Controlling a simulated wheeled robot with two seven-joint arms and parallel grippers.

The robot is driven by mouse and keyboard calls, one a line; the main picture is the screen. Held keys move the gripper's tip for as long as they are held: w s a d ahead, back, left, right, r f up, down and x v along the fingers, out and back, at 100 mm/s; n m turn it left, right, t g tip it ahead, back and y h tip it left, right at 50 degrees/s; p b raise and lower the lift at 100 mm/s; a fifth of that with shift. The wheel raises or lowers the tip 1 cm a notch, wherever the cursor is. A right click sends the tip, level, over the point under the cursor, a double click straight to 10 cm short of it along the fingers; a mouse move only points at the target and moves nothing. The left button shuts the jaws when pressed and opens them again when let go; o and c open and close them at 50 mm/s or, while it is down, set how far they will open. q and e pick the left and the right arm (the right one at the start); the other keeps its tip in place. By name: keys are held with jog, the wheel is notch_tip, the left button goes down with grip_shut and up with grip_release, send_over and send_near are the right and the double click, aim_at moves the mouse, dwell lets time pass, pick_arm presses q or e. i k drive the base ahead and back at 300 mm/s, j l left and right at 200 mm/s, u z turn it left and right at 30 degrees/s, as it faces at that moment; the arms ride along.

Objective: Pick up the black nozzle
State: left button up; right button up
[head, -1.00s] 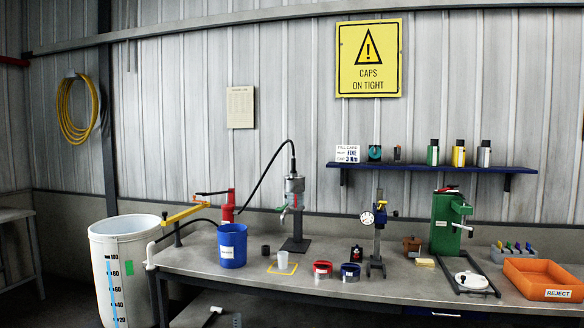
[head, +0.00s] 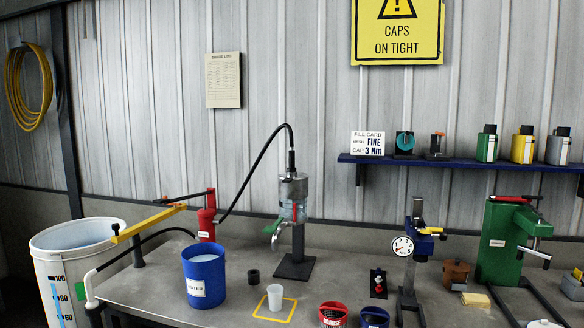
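No part is clearly recognisable as the black nozzle. A small dark cylinder (head: 252,276) stands on the bench between the blue bucket and the dispenser column. A small black piece with red and white parts (head: 378,283) is right of the column. The insides of both cups are hard to make out. Neither of my grippers is in view.
A blue bucket (head: 204,276) and a white cup (head: 275,297) on a yellow square stand on the bench. A gauge stand (head: 410,262) and a green press (head: 508,240) are at right. A fill card (head: 367,144) reading FINE, 3 Nm is on the blue shelf (head: 450,162).

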aim_at(291, 168)
jog(key=i+j+z, duration=0.15)
jog(key=i+j, duration=0.2)
jog(key=i+j+z, duration=0.15)
jog(key=i+j, duration=0.15)
jog(key=j, duration=0.3)
